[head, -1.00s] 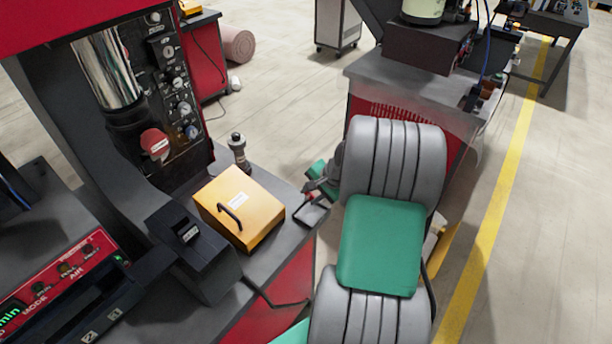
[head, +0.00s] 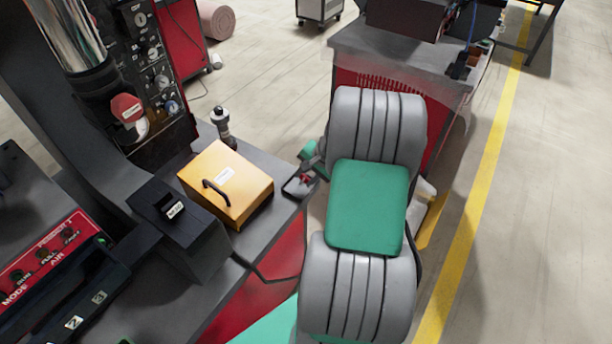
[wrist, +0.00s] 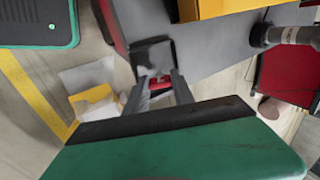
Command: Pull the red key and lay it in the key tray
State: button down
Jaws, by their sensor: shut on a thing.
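My gripper (head: 309,174) is mostly hidden behind my own grey and green arm in the head view. In the wrist view my gripper (wrist: 160,86) shows its two dark fingers closed in on a small red key (wrist: 153,80). Only a little of the key shows between them. A small dark tray (wrist: 150,55) lies just beyond the fingertips. In the head view the tray (head: 292,190) sits at the right edge of the grey bench top, with the gripper over or beside it. I cannot tell whether the key touches the tray.
A yellow-orange box (head: 227,185) with a black handle stands left of the tray. A grey cylindrical post (head: 221,124) stands behind it. A black box (head: 178,225) and a red control panel (head: 48,262) are further left. Open floor lies right of my arm.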

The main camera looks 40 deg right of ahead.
jog(key=shift+f+b, duration=0.35)
jog(key=shift+f, duration=0.15)
jog(key=c, duration=1)
grip_release()
jog(key=v, duration=0.7)
jog(key=shift+r+b, duration=0.35)
jog(key=shift+r, duration=0.05)
jog(key=shift+s, duration=0.2)
